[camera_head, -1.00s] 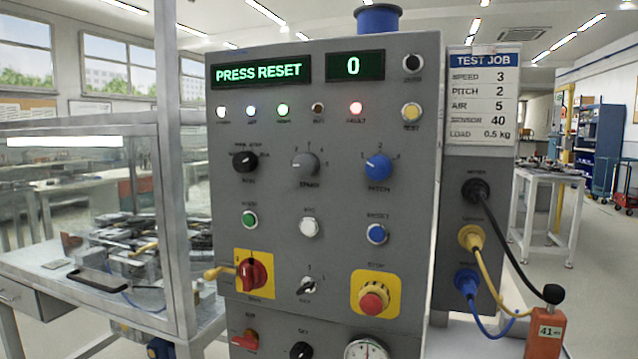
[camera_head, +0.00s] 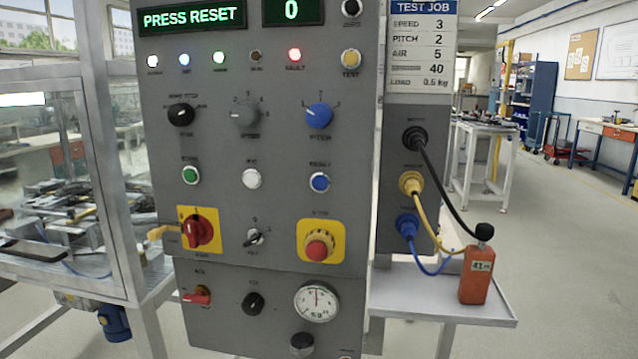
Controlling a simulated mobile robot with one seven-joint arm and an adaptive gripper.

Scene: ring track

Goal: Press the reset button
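The blue reset button (camera_head: 319,182) sits on the right side of the grey control panel (camera_head: 283,215), under a small label that reads like RESET. It is a round blue cap in a pale ring. A green button (camera_head: 190,175) and a white button (camera_head: 252,179) are in the same row to its left. The display (camera_head: 192,17) reads PRESS RESET and the counter (camera_head: 293,11) reads 0. The red fault lamp (camera_head: 294,55) is lit. My gripper is not in view.
A red stop button (camera_head: 317,250) on a yellow plate is below the reset button. A red switch (camera_head: 198,231) is at lower left. Cables run to an orange block (camera_head: 477,275) on a side shelf (camera_head: 420,298). A clear-walled enclosure (camera_head: 60,150) stands left. Floor is open at right.

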